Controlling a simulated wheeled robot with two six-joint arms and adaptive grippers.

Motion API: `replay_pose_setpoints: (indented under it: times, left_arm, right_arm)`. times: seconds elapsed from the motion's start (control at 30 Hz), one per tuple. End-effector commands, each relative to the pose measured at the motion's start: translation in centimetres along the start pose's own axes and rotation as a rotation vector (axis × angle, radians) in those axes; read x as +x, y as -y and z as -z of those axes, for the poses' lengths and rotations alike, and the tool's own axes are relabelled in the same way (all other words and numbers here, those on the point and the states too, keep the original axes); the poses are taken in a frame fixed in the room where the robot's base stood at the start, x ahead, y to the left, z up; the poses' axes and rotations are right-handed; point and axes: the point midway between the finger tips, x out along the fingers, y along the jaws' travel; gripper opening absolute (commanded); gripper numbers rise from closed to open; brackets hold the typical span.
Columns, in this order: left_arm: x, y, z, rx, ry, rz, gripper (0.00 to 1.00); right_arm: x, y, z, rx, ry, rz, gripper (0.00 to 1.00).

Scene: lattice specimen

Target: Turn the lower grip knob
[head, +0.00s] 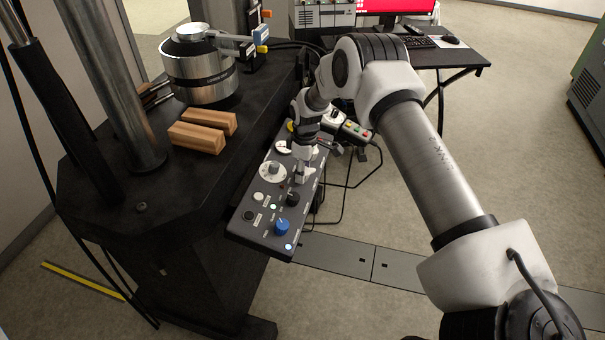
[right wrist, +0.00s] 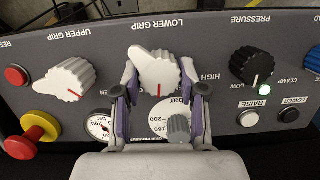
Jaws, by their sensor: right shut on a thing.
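The lower grip knob (right wrist: 154,68) is a white ribbed knob with a pointed nose and a red line beneath it, under the upside-down LOWER GRIP label in the right wrist view. Its nose tilts to the upper left there. My right gripper (right wrist: 159,92) is shut on it, one finger on each side. In the head view the knob (head: 302,176) shows white on the sloping control panel (head: 258,212), just below my right gripper (head: 308,157). The upper grip knob (right wrist: 66,80), also white, sits to the left in the wrist view. My left gripper is not in view.
A black pressure knob (right wrist: 251,65), a dial with a grey knob (right wrist: 178,128) and a red mushroom button (right wrist: 32,134) are close by on the panel. A blue knob (head: 281,227) is at its near end. Wooden blocks (head: 197,137) lie on the black table left.

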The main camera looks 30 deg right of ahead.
Motion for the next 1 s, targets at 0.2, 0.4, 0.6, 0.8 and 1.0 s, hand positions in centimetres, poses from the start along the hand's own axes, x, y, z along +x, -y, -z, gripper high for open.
replay_pose_setpoints:
  times: [0.2, 0.4, 0.6, 0.8, 1.0]
  left_arm:
    - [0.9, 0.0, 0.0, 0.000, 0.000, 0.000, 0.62]
    - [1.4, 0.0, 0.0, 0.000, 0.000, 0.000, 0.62]
    - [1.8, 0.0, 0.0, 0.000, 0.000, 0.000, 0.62]
    - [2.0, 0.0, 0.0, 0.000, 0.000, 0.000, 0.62]
    - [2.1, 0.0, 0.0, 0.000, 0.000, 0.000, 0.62]
  right_arm:
    - [0.1, -0.2, -0.1, 0.199, -0.002, 0.043, 0.06]
    - [0.1, -0.2, -0.1, 0.386, -0.001, 0.085, 0.06]
    - [0.1, -0.3, -0.1, 0.567, -0.001, 0.125, 0.06]
    - [0.1, -0.3, -0.2, 0.729, -0.001, 0.162, 0.07]
    - [0.1, -0.3, -0.2, 0.847, 0.002, 0.190, 0.08]
